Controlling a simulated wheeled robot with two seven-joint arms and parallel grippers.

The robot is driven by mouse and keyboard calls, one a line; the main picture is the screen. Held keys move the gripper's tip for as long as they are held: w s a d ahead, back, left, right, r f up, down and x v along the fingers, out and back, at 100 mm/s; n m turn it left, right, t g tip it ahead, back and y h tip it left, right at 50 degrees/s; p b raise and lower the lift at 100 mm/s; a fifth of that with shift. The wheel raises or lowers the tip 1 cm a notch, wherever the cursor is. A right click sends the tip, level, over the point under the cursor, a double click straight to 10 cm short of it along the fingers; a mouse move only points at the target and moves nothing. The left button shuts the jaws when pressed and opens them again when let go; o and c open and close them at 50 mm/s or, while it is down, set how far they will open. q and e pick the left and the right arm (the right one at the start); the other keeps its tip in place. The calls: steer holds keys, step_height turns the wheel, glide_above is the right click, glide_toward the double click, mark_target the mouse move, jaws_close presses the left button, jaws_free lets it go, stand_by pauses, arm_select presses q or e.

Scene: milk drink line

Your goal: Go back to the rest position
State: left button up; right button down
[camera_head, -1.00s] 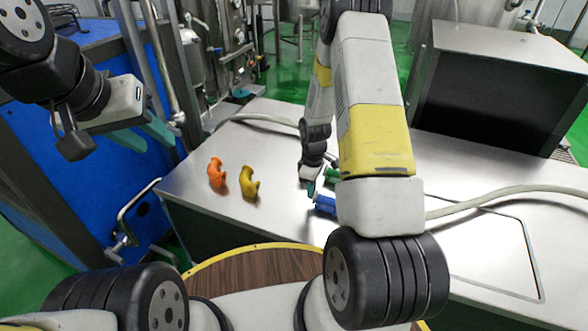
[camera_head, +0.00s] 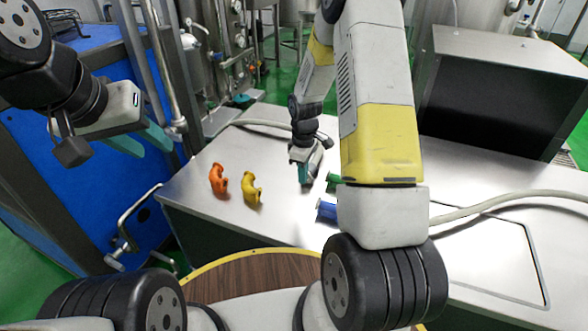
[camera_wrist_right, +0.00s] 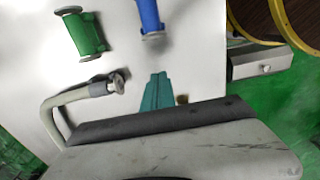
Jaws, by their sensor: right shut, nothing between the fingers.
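My right gripper (camera_head: 304,175) is shut and empty, above the steel table behind my right forearm in the head view. Its teal fingertips (camera_wrist_right: 157,92) also show pressed together in the right wrist view, with nothing between them. My left gripper (camera_head: 142,140) is at the left, its two teal fingers apart and empty, near the blue panel and away from the table parts.
On the steel table (camera_head: 225,222) are an orange curved part (camera_head: 218,180), a yellow one (camera_head: 251,188), a green fitting (camera_wrist_right: 85,35) and a blue fitting (camera_wrist_right: 150,14). A hose (camera_head: 500,198) runs across the right. A dark-fronted steel box (camera_head: 500,100) stands behind.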

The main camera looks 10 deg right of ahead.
steer(key=s+a+r+m+t, duration=0.15)
steer(key=s+r, duration=0.25)
steer(key=r, duration=0.7)
steer(key=s+r+m+t, duration=0.1)
steer(key=s+r+m, duration=0.2)
steer(key=r, duration=0.8)
steer(key=s+a+r+m+t+y, duration=0.1)
steer(key=s+r+m+t, duration=0.1)
steer(key=s+r, duration=0.3)
steer(key=s+a+r+m+t+y, duration=0.1)
steer(key=s+r+m, duration=0.3)
steer(key=s, duration=0.7)
steer(key=shift+s+r+t, duration=0.15)
steer(key=shift+r+t, duration=0.2)
steer(key=shift+r, duration=0.5)
